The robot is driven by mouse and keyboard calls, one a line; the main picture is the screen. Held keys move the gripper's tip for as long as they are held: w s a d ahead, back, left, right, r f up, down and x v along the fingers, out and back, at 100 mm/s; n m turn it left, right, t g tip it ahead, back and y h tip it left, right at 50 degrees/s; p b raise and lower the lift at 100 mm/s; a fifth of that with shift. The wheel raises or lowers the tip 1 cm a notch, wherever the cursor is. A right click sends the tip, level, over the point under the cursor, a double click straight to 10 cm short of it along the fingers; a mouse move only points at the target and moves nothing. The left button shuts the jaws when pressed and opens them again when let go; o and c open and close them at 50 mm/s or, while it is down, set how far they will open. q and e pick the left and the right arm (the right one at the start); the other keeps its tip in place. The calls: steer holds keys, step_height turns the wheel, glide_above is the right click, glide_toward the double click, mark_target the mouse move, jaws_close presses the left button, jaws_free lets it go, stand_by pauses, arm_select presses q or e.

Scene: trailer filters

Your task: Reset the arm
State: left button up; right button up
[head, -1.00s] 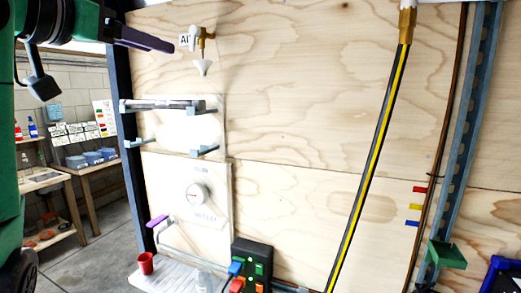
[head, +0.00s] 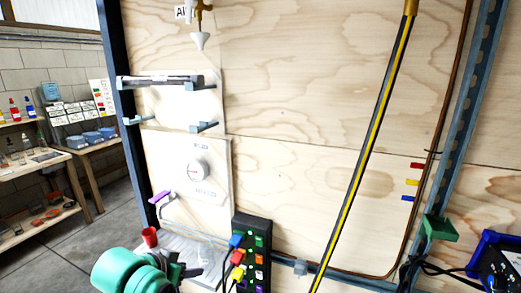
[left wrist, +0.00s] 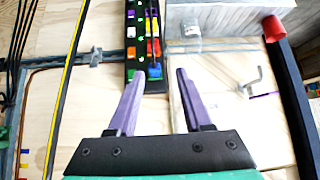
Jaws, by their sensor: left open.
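My left arm comes in at the bottom left of the head view. Its left gripper (head: 182,270) is low, in front of the small shelf at the foot of the wooden wall, left of the black connector box (head: 251,250). In the left wrist view the two purple fingers of the gripper (left wrist: 155,74) stand well apart, with nothing between them. The black box also shows beyond the fingers in that view (left wrist: 131,42). My right arm and gripper are not in view.
A brass valve with a white funnel (head: 199,40) is at the top. A black-and-yellow hose (head: 366,150) crosses the wall.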

arm_select(q)
steer(key=s+a+f+n+g+y, duration=0.1)
steer(key=s+a+f+g, duration=0.1)
steer(key=s+f, duration=0.7)
steer(key=s+a+f+n+g+y, duration=0.1)
steer(key=s+a+f+g, duration=0.2)
steer(key=s+f, duration=0.6)
steer(key=s+f+g+b, duration=0.1)
steer(key=s+f, duration=0.2)
steer(key=f, duration=0.9)
steer(key=s+f, duration=0.3)
steer(key=f, duration=0.8)
steer(key=s+a+f+g+b, duration=0.1)
steer(key=s+a+f, duration=0.2)
steer(key=s+f, duration=1.1)
steer(key=shift+s+f+m+y, duration=0.3)
steer(key=shift+s+f+m, duration=0.1)
steer(key=shift+s, duration=0.55)
